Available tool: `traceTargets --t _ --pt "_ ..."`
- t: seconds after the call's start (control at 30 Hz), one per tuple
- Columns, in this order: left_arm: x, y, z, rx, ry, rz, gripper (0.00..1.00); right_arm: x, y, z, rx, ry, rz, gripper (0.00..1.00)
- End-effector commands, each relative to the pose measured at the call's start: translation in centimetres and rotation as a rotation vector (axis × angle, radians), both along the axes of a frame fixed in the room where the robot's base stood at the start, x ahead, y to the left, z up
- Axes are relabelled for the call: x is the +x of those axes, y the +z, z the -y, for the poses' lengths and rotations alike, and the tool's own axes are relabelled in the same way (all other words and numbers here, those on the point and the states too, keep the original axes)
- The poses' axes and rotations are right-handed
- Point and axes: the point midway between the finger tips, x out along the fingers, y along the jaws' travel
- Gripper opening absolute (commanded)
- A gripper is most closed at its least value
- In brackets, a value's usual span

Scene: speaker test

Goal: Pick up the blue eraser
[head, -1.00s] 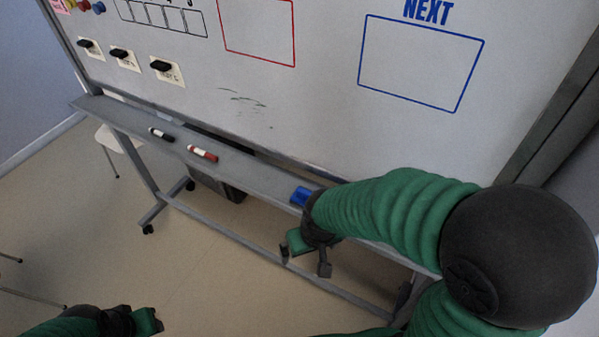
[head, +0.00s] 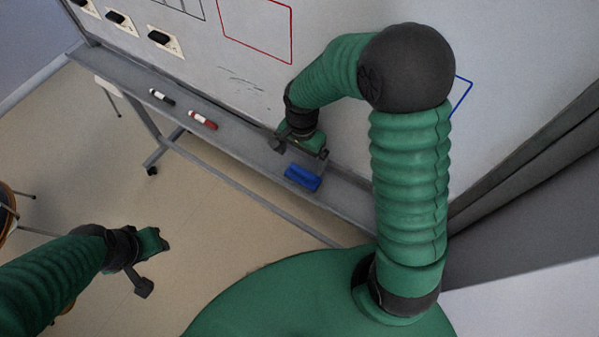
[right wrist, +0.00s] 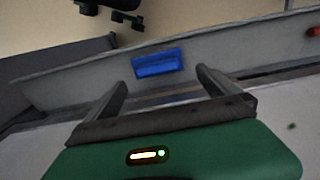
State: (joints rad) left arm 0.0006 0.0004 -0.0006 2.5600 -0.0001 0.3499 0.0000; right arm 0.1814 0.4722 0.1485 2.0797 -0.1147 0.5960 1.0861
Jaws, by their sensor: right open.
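The blue eraser (head: 302,177) lies on the grey ledge (head: 240,152) below the whiteboard. My right gripper (head: 299,155) is open and empty above the ledge, close to the eraser on its whiteboard side. In the right wrist view the eraser (right wrist: 157,63) shows ahead, between the lines of the two spread fingers (right wrist: 162,80) and beyond their tips, apart from them. My left gripper (head: 155,265) hangs over the floor at lower left, away from the ledge.
A black marker (head: 162,96) and a red marker (head: 203,120) lie on the ledge left of the eraser. The whiteboard (head: 220,70) rises behind the ledge. A chair (head: 8,212) stands at the left edge. The ledge between red marker and eraser is clear.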

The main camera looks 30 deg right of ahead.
Motion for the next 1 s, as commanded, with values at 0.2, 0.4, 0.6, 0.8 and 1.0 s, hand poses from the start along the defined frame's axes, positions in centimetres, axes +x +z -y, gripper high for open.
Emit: traceTargets --t 0.2,0.4,0.6,0.8,1.0 --pt "0.0 0.5 0.0 0.0 -0.002 0.001 0.36 -0.4 -2.6 -0.3 -0.003 -0.001 -0.004 1.0" --pt "0.0 0.9 0.0 0.0 -0.001 0.0 0.36 -0.2 -6.1 -0.5 -0.005 0.001 -0.004 1.0" --pt "0.0 0.9 0.0 0.0 -0.001 0.0 0.36 -0.1 -6.7 -0.4 -0.004 0.001 0.0 1.0" --pt "0.0 0.9 0.0 0.0 -0.001 0.0 0.36 -0.3 -6.6 -0.4 -0.003 0.001 0.001 0.82" --pt "0.0 0.9 0.0 0.0 -0.001 0.0 0.36 -0.2 -6.6 -0.5 -0.004 0.001 0.0 0.56"
